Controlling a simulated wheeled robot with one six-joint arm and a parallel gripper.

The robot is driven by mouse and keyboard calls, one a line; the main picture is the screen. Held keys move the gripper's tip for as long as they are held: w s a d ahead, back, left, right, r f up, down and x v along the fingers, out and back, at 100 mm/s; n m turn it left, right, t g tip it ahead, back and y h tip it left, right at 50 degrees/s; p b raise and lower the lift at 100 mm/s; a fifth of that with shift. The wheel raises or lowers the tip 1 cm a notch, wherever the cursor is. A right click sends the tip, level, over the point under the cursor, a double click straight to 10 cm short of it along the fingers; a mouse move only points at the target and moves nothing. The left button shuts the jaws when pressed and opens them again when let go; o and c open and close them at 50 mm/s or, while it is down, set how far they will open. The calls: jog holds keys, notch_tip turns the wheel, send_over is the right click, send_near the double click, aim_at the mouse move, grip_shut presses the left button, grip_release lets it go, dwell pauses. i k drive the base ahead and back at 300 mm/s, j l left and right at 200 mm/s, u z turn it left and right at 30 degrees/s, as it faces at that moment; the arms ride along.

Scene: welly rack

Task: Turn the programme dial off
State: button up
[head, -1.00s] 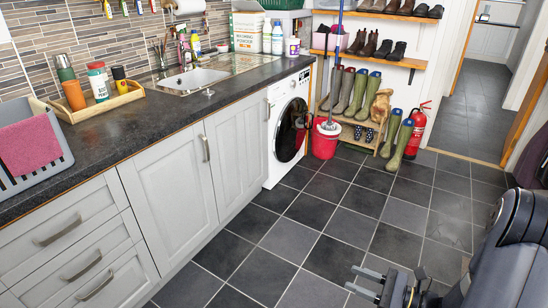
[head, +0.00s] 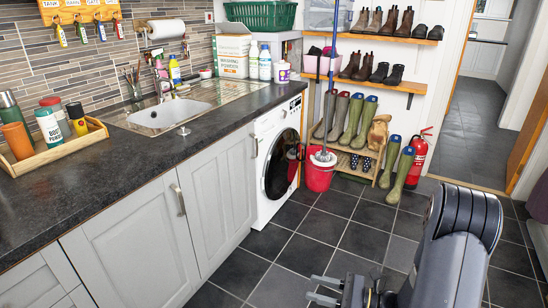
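The white washing machine (head: 262,134) stands under the far end of the dark worktop, with its round dark door (head: 282,164) shut. Its control panel (head: 291,106) runs along the top of the front, seen at a slant. The programme dial is too small to make out clearly, and I cannot tell its setting. My gripper (head: 318,290) is low at the bottom of the picture, over the floor tiles, to the right of and nearer than the machine. Its two fingers are apart, with nothing seen between them.
Grey cupboards (head: 135,245) and the worktop (head: 75,190) line the left. A red mop bucket (head: 320,172) stands just right of the machine. Wellies (head: 349,118) on a wooden rack and a fire extinguisher (head: 417,160) are beyond. The tiled floor (head: 290,255) before the machine is clear.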

aim_at(283, 114)
jog(key=i, duration=1.95)
jog(key=i+z, duration=0.1)
jog(key=i, duration=0.5)
jog(key=i+j+z, duration=0.15)
jog(key=i, duration=0.5)
jog(key=i+j+z, duration=0.1)
jog(key=i, duration=0.5)
